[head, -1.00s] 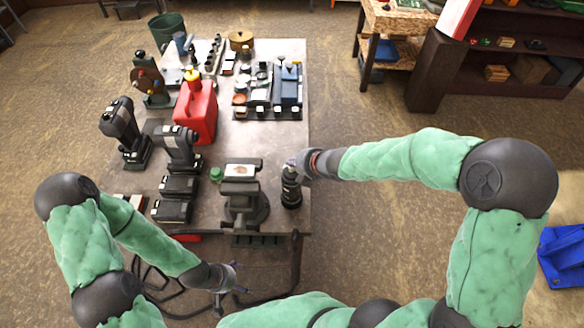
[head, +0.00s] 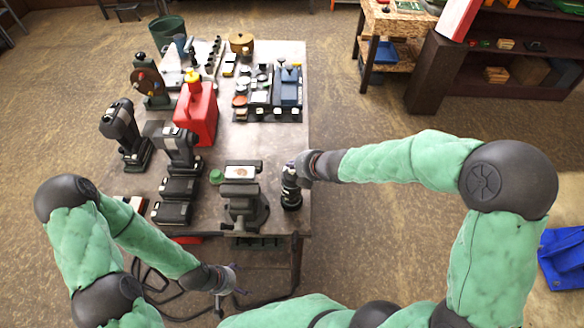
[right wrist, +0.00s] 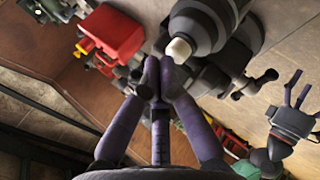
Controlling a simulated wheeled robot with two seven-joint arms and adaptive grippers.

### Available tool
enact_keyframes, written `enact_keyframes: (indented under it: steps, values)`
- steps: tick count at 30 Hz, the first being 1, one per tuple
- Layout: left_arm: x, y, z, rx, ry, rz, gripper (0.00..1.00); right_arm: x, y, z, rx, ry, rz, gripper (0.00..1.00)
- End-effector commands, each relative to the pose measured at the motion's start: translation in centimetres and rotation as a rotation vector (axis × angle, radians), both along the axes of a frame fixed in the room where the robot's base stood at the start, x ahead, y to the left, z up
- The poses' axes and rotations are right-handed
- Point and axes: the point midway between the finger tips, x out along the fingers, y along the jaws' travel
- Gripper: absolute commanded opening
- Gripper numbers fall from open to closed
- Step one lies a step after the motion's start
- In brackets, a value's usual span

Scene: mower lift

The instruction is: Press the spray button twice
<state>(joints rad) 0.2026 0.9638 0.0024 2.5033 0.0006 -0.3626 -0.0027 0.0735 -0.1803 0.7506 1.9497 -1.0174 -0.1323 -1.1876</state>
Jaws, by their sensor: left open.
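The spray bottle (head: 290,194) is dark and stands upright at the right front edge of the table. In the right wrist view the large dark grey body (right wrist: 208,25) with a pale, knob-like button (right wrist: 178,50) appears to be the same bottle. My right gripper (head: 295,168) is at the top of the bottle. In the right wrist view its purple fingers (right wrist: 161,72) are together with nothing between them, close to the pale button; contact cannot be told. My left gripper (head: 236,281) is open and empty in front of the table; it also shows in the right wrist view (right wrist: 298,86).
A vise (head: 243,205) stands just left of the bottle. Black power tools (head: 178,150), batteries (head: 172,211) and a red fuel can (head: 197,112) fill the table's left side. Trays of parts (head: 268,112) lie further back.

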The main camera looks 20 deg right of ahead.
Motion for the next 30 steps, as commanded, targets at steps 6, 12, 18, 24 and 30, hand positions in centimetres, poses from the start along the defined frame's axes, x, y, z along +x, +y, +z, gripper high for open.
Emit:
enact_keyframes:
  steps: [6, 12, 18, 24, 30]
  values:
    - [0.0, 0.0, -0.1, 0.000, 0.000, 0.000, 0.85, 0.0, 0.0, -0.1, 0.000, 0.000, 0.000, 0.00]
    - [0.0, 0.0, -0.7, 0.000, 0.000, 0.000, 0.85, 0.0, 0.0, -0.7, 0.000, 0.001, 0.000, 0.00]
    - [0.0, 0.0, -1.1, 0.000, 0.000, 0.000, 0.85, -0.1, 0.0, -1.1, -0.001, 0.004, 0.001, 0.00]
    - [0.0, 0.0, -1.0, 0.000, 0.000, 0.000, 0.85, -0.2, 0.0, -1.2, -0.001, 0.007, 0.001, 0.00]
    - [0.0, 0.0, -0.7, 0.000, 0.000, 0.000, 0.85, -0.3, 0.1, -0.9, -0.002, 0.009, 0.001, 0.00]
